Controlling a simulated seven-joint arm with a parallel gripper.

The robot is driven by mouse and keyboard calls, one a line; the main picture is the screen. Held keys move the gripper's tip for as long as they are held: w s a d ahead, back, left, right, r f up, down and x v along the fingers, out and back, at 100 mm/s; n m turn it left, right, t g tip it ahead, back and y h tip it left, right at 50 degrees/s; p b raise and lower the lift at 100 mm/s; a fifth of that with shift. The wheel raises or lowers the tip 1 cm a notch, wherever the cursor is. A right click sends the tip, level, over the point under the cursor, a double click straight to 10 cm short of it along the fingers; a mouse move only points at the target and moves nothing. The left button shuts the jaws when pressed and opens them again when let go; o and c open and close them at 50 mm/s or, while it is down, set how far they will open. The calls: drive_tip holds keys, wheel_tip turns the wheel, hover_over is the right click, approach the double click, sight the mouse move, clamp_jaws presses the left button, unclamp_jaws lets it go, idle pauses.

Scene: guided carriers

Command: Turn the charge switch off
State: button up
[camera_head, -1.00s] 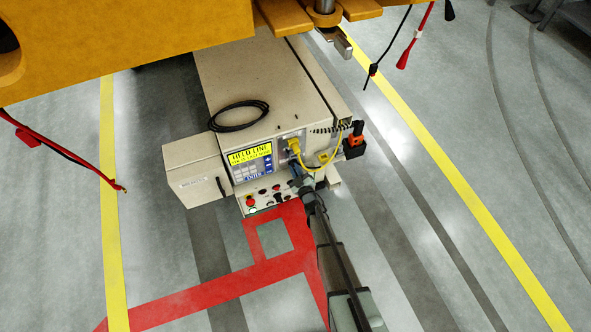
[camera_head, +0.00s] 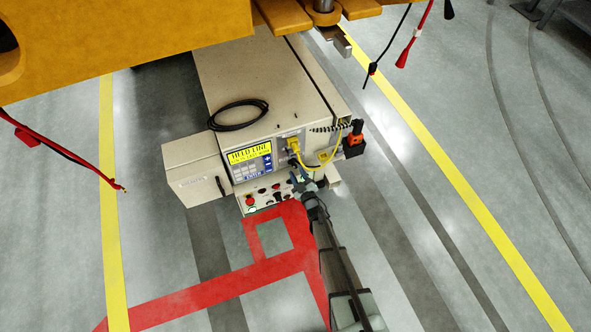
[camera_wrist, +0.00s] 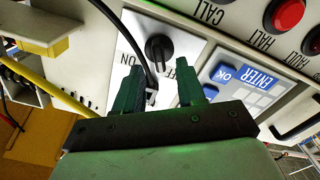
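The charge switch is a black rotary knob (camera_wrist: 158,48) on a white plate in the wrist view. ON is printed on its left and OFF on its right, both partly covered. The knob's handle stands roughly upright in the picture; I cannot tell its exact setting. My gripper (camera_wrist: 160,72) is open, its two dark green fingers apart, with the knob beyond the gap and not clasped. In the head view my gripper (camera_head: 304,184) is at the front of the beige carrier (camera_head: 262,75), hiding the switch.
A black cable (camera_wrist: 118,28) runs past the knob to a plug between the fingers. The ENTER/OK keypad (camera_wrist: 237,77) and a red HALT button (camera_wrist: 287,14) lie to the right. A yellow cable (camera_head: 308,160) hangs near my gripper. An orange structure (camera_head: 130,40) overhangs the carrier.

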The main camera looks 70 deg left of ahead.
drive_tip(key=d, duration=1)
drive_tip(key=shift+d, duration=0.4)
